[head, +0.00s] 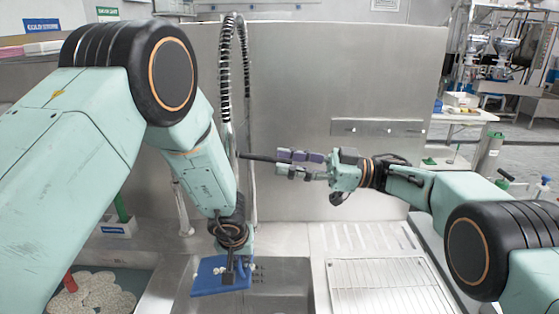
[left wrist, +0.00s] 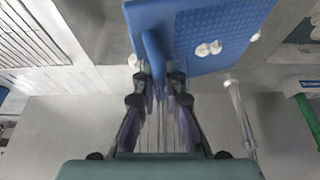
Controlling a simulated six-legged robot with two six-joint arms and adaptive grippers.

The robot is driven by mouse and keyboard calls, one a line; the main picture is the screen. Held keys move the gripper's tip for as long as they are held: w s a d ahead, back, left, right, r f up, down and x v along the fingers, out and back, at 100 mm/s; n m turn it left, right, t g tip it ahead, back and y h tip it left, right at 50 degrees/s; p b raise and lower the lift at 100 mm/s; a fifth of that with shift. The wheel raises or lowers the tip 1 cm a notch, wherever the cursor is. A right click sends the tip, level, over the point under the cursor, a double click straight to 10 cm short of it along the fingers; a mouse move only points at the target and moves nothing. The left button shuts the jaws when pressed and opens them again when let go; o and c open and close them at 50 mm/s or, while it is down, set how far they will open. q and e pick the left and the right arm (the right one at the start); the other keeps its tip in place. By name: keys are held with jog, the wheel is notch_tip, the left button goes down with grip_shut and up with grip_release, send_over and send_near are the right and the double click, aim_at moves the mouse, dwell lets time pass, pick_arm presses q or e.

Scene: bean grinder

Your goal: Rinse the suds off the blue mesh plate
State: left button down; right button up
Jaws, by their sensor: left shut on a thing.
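The blue mesh plate (head: 221,276) is over the left part of the sink, tilted, with white suds (left wrist: 208,48) on it. My left gripper (head: 229,268) is shut on the plate's raised blue edge or handle. In the left wrist view the plate (left wrist: 215,30) fills the top, with its fine mesh texture showing and further white blobs near its edges. My right gripper (head: 296,165) is in front of the steel backsplash, above and right of the plate. Its fingers look apart. A thin dark rod (head: 258,158) by the tap hose meets its upper finger; contact is unclear.
The sink basin (head: 282,272) lies below the plate. A coiled tap hose (head: 226,80) rises behind my left arm. A ribbed drainboard (head: 385,285) is to the right. A bin (head: 125,285) with pale round pieces and a red item is at lower left.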

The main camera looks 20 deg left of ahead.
jog(key=v, duration=0.5)
jog(key=shift+d, duration=0.1)
dwell(0.7)
